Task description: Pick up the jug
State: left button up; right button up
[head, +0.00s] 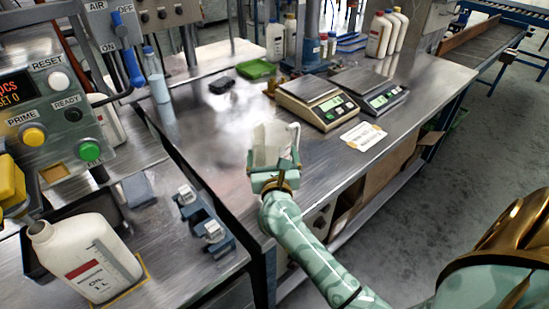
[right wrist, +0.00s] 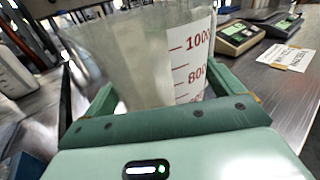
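The jug (head: 272,144) is a pale, translucent measuring vessel, upright at the near edge of the middle steel table in the head view. It fills much of the right wrist view (right wrist: 150,65), with a white scale and red marks reading 1000 and 800. My right gripper (head: 275,170) has its fingers on either side of the jug; in the right wrist view (right wrist: 165,90) I see no clear gap beside it, but cannot tell whether they press on it. The jug's base is hidden by the gripper, so I cannot tell whether it touches the table. My left gripper is not in view.
Two scales (head: 315,101) (head: 368,88) and a paper card (head: 363,136) lie right of the jug. A white oil bottle (head: 75,262) stands at the front left near the button panel (head: 60,110). A green tray (head: 257,69) and several bottles are farther back.

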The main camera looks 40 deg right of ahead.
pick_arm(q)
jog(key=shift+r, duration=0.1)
pick_arm(e)
jog(key=shift+r, duration=0.1)
jog(key=shift+r+p, duration=0.3)
pick_arm(q)
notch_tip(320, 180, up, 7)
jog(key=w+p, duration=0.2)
jog(key=p, duration=0.4)
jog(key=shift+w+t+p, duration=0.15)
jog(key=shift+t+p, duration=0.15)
jog(key=shift+p, duration=0.1)
pick_arm(e)
jog(key=s+a+r, duration=0.2)
jog(key=s+r, duration=0.2)
jog(key=s+a+r, duration=0.2)
jog(key=s+r, duration=0.2)
jog(key=s+a+r, duration=0.3)
jog(key=s+r, duration=0.1)
jog(key=shift+s+r, duration=0.1)
jog(key=shift+s, duration=0.05)
